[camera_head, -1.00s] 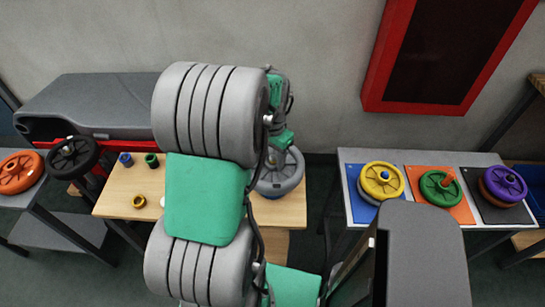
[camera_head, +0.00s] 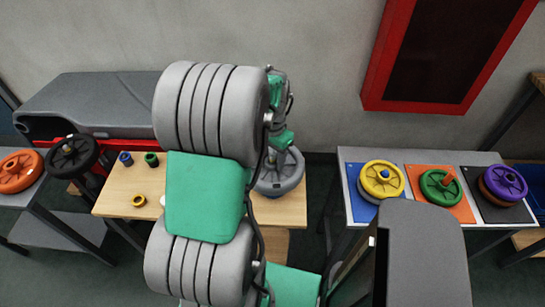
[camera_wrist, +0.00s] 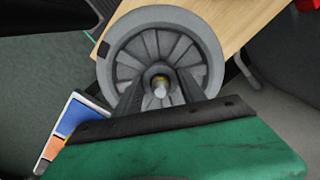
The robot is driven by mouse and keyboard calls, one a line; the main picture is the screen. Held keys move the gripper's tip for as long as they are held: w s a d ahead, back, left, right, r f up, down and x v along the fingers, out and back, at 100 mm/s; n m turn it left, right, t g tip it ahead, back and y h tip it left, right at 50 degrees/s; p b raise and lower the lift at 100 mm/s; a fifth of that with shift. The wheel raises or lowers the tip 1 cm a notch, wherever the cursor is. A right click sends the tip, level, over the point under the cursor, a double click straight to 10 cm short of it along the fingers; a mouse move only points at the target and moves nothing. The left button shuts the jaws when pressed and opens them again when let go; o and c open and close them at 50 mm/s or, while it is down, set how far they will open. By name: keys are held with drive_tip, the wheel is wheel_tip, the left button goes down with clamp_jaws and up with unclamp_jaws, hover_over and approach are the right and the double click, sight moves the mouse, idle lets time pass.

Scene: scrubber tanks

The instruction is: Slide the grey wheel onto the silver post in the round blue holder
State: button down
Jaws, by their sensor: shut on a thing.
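The grey spoked wheel (camera_wrist: 208,60) is in my gripper (camera_wrist: 160,86), whose two dark fingers are shut on it around the hub. A silver round end (camera_wrist: 160,91) with a brass-coloured ring shows in the middle of the hub. It looks like the post's tip, but I cannot tell how far the wheel is down on it. In the head view, the wheel (camera_head: 289,174) lies flat over the right part of the wooden table, partly behind my arm.
The wooden table (camera_head: 115,202) also carries blue, green and yellow rings (camera_head: 139,201) on its left. A right table has yellow (camera_head: 370,182), green and purple wheels on coloured mats. Black and orange (camera_head: 16,172) wheels are at left. A red-framed cabinet (camera_head: 377,60) hangs on the wall.

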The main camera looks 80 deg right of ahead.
drive_tip(key=c, duration=1)
unclamp_jaws()
drive_tip(key=o, duration=0.4)
drive_tip(key=shift+f, duration=0.1)
drive_tip(key=shift+r+p, duration=1.15)
drive_tip(key=shift+r, duration=0.45)
drive_tip(key=shift+r, duration=0.1)
drive_tip(key=shift+r+p, duration=2.45)
drive_tip(key=shift+r, duration=0.95)
